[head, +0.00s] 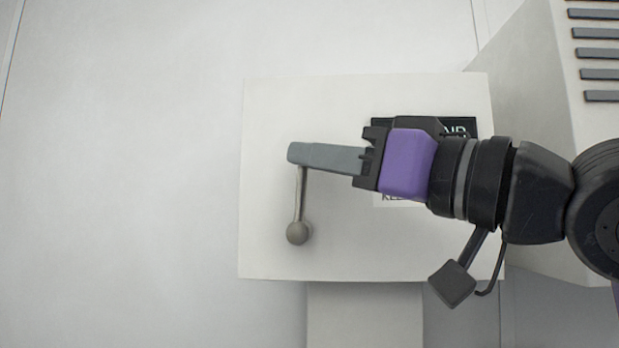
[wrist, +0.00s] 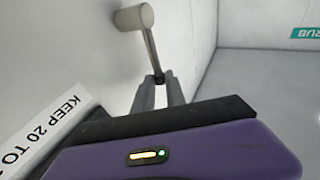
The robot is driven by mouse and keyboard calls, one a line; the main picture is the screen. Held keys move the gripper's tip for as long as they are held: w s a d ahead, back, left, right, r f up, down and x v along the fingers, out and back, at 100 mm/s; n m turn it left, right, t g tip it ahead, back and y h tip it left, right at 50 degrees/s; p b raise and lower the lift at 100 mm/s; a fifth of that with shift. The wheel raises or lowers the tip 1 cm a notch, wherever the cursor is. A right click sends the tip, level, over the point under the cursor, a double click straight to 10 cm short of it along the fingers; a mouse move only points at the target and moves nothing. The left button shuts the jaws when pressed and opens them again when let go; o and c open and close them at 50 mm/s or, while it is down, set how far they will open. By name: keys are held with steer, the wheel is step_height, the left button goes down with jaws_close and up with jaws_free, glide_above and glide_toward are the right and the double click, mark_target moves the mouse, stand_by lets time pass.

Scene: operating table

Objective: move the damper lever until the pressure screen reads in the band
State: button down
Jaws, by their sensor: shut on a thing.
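The damper lever (head: 301,195) is a thin metal rod on the front of a pale panel (head: 270,255). Its rounded grey hub (head: 298,233) is at the bottom, and the rod rises almost straight up from it, leaning slightly right. My gripper (head: 297,154) comes in from the right and is shut on the upper end of the lever. In the wrist view the fingers (wrist: 158,88) close around the rod's end, with the hub (wrist: 133,17) beyond. The dark pressure screen (head: 460,127) is mostly hidden behind my gripper; its reading cannot be made out.
A white label (wrist: 60,122) reading "KEEP 20 TO" is partly cut off in the wrist view. A pale cabinet with dark slats (head: 597,54) stands at the right. A green sign (wrist: 305,32) is at the wrist view's right edge. Left of the panel is bare wall.

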steer(key=shift+d+f+t, duration=0.1)
steer(key=shift+d+t, duration=0.1)
steer(key=shift+t, duration=0.1)
steer(key=c, duration=1.4)
jaws_free()
steer(key=shift+o, duration=0.2)
steer(key=shift+s+d, duration=0.1)
steer(key=b+v, duration=0.2)
steer(key=v, duration=0.5)
steer(key=shift+s+d+b, duration=0.15)
steer(key=shift+d+b, duration=0.1)
steer(key=shift+b, duration=0.1)
steer(key=shift+f, duration=0.1)
